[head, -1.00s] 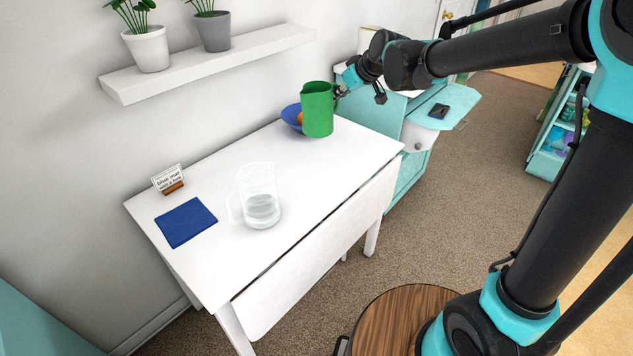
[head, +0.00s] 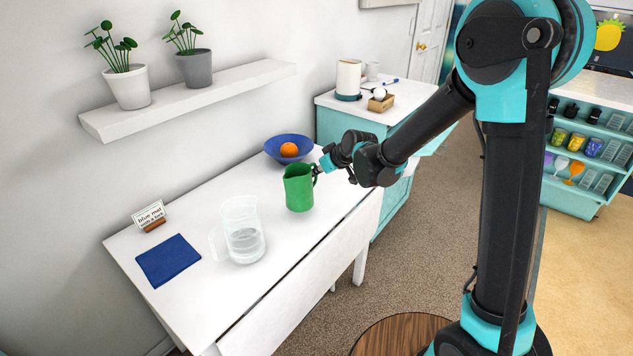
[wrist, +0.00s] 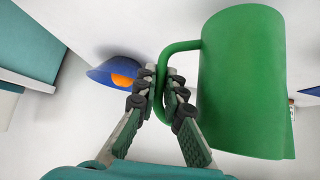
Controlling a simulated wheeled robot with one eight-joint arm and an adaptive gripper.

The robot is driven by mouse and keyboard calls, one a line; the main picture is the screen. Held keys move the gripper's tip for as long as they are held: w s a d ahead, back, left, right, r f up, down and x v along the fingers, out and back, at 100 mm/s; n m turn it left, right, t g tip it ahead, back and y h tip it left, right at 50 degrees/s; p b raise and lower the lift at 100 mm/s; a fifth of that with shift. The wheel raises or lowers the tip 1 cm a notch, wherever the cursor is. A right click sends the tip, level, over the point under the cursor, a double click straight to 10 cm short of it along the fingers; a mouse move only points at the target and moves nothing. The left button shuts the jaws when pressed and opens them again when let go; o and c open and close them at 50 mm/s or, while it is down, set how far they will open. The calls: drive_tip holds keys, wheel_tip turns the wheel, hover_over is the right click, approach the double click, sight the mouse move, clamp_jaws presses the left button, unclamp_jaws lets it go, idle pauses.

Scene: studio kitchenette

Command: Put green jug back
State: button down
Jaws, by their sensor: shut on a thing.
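The green jug (head: 299,188) is roughly upright at the white table's right part, in front of the blue bowl. I cannot tell whether its base touches the table. My gripper (head: 318,171) is at the jug's right side, shut on its handle. In the wrist view my gripper (wrist: 160,88) has its fingers on both sides of the handle, and the green jug (wrist: 243,85) fills the right side. A blue mat (head: 168,260) lies bare at the table's left end. Behind it stands a small sign (head: 149,215) whose text begins "blue mat".
A clear jug with some water (head: 243,232) stands between the mat and the green jug. The blue bowl (head: 276,148) holds an orange (head: 289,150). A shelf (head: 190,100) with two potted plants overhangs the back. The white table (head: 215,190) is clear behind the clear jug.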

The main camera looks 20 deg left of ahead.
sight(316, 179)
drive_tip(key=shift+f, duration=1.9)
drive_tip(key=c, duration=1.6)
unclamp_jaws()
drive_tip(key=shift+f, duration=0.1)
drive_tip(key=v, duration=1.2)
drive_tip(key=shift+d, duration=0.1)
